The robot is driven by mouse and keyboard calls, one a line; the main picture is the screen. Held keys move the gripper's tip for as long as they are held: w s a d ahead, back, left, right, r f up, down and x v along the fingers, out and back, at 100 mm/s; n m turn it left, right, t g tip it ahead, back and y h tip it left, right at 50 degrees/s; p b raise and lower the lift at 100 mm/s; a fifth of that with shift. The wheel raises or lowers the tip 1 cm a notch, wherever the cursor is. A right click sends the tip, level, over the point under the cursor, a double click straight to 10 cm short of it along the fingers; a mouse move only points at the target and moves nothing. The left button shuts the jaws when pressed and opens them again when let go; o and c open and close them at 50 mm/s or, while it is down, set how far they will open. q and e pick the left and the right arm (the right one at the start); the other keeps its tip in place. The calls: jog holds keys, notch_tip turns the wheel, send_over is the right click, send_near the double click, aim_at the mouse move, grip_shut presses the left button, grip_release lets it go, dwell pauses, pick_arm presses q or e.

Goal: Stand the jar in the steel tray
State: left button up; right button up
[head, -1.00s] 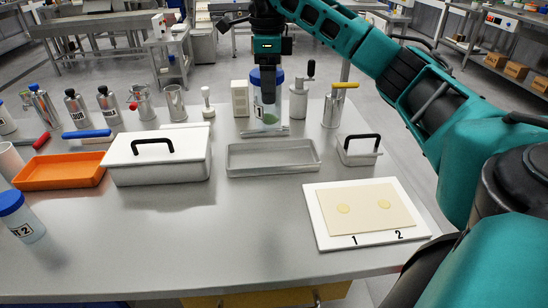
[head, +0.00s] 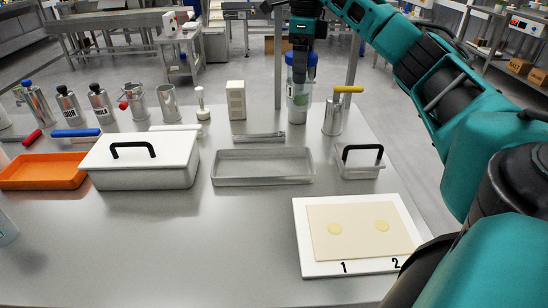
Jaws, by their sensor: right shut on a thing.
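The jar (head: 298,100) is a clear container with a blue lid, at the back right of the table in the head view. My right gripper (head: 300,70) points down and is shut on the jar near its lid. The jar is upright; whether its base touches the table is unclear. The steel tray (head: 263,168) is a shallow, empty rectangular tray in front of the jar and to its left. My left gripper is not in view.
A yellow-handled steel vessel (head: 333,117) is close to the jar. A flat metal piece (head: 259,138) lies behind the tray.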

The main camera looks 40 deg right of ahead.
aim_at(301, 95)
notch_tip(301, 95, down, 5)
jog(key=shift+r+b, duration=0.15)
jog(key=shift+b, duration=0.7)
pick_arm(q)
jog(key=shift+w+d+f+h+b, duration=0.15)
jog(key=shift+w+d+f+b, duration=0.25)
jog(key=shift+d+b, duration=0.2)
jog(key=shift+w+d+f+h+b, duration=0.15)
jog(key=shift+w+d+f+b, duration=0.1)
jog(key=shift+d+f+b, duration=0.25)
pick_arm(e)
notch_tip(301, 95, down, 15)
jog(key=shift+r, duration=0.15)
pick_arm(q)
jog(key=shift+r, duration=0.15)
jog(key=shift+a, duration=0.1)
pick_arm(e)
jog(key=o, duration=1.5)
jog(key=shift+c, duration=0.2)
notch_tip(301, 95, up, 12)
jog(key=shift+f+p, duration=0.25)
jog(key=shift+p, duration=0.7)
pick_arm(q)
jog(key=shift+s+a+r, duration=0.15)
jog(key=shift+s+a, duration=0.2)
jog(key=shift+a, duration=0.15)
pick_arm(e)
jog(key=shift+r, duration=0.25)
